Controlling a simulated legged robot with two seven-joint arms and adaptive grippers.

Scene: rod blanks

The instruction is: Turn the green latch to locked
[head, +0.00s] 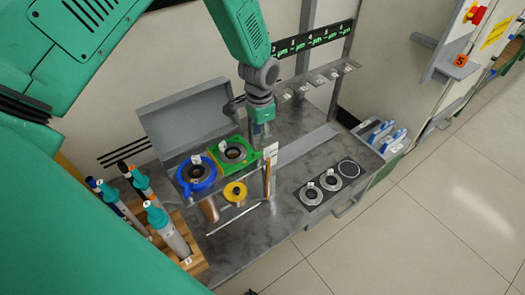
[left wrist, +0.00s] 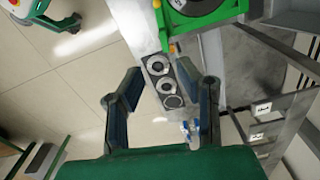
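My left gripper (head: 262,130) points down just behind and to the right of the green latch. In the left wrist view its two fingers (left wrist: 170,82) are spread apart with nothing between them, and the latch lies beyond them. I cannot tell whether a finger touches the latch. My right gripper is not in view.
A yellow ring (head: 235,191) and a thin rod (head: 234,219) are near the bench front. A wooden rack (head: 190,247) with several upright tools stands at left. A black plate (head: 328,183) with grey rings lies at right. A grey panel (head: 187,117) rises behind the latch.

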